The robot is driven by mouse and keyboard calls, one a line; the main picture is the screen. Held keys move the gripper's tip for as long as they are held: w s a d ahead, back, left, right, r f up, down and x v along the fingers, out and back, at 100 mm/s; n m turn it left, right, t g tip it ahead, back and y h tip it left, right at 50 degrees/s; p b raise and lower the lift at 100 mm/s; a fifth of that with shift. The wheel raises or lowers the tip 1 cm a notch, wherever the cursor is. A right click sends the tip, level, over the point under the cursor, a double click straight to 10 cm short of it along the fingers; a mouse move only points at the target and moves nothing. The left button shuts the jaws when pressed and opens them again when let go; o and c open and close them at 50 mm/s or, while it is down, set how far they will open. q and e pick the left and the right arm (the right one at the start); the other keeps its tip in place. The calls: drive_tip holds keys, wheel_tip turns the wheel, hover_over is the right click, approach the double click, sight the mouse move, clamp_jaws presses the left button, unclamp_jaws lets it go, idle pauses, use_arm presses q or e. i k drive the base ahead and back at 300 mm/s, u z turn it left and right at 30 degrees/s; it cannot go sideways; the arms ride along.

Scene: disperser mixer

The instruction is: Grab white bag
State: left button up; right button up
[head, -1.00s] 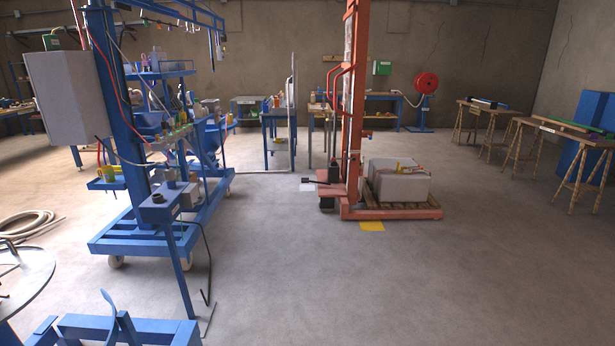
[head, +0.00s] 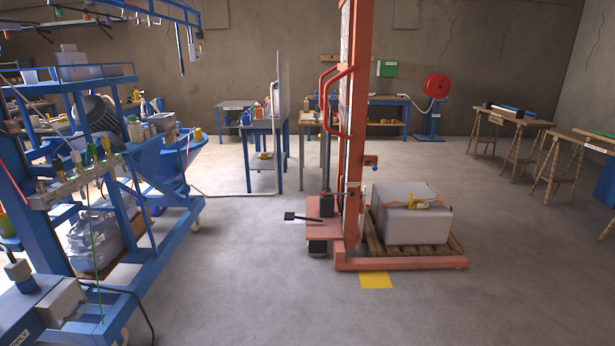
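A pale, crumpled, bag-like bundle (head: 93,243) sits low inside the frame of the blue machine (head: 165,255) at the left. Posts and a green line partly cover it. I cannot tell for sure that it is the white bag. No other white bag shows clearly. Neither of my grippers is in view.
An orange stacker (head: 352,150) stands ahead, beside a wooden pallet (head: 455,247) with a grey block (head: 400,222) on it. A yellow floor patch (head: 376,281) lies in front. Trestle tables (head: 510,116) stand at the right. The floor at front centre and right is clear.

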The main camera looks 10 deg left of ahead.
sight(70, 55)
drive_tip(key=u, duration=0.3)
drive_tip(key=i, duration=2.25)
drive_tip(key=u, duration=1.3)
drive_tip(key=i, duration=1.85)
drive_tip(key=u, duration=0.8)
